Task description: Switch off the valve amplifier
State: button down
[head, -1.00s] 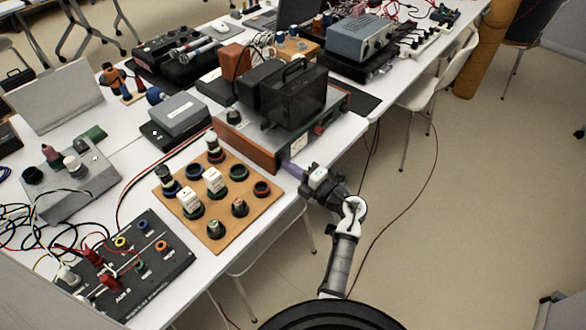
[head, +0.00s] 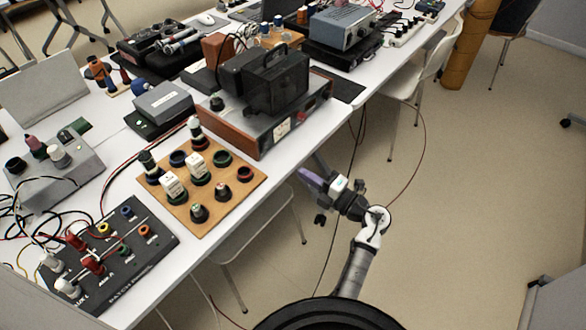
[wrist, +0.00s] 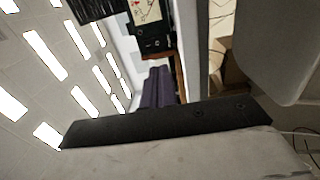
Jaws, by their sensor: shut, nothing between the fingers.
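The valve amplifier (head: 230,138) stands on the white table in the head view, with a wooden side, black housings on top and a front panel facing the aisle. The front panel carries a pale label or meter and a small red part. In the wrist view, part of its front panel (wrist: 148,14) shows at the top, with a pale meter and dark fittings. The switch cannot be made out clearly. My gripper (head: 309,177) has purple fingers, is shut and empty, and hangs in front of the amplifier beyond the table edge, apart from it. The fingers also show in the wrist view (wrist: 158,88).
A wooden board (head: 215,215) with knobs and sockets lies left of the amplifier. A black patch panel (head: 150,250) with cables is nearer. A grey box unit (head: 340,35) stands farther back. White chairs (head: 405,80) stand along the table. The aisle floor (head: 460,200) is clear.

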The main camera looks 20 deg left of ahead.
jog(key=shift+v, duration=1)
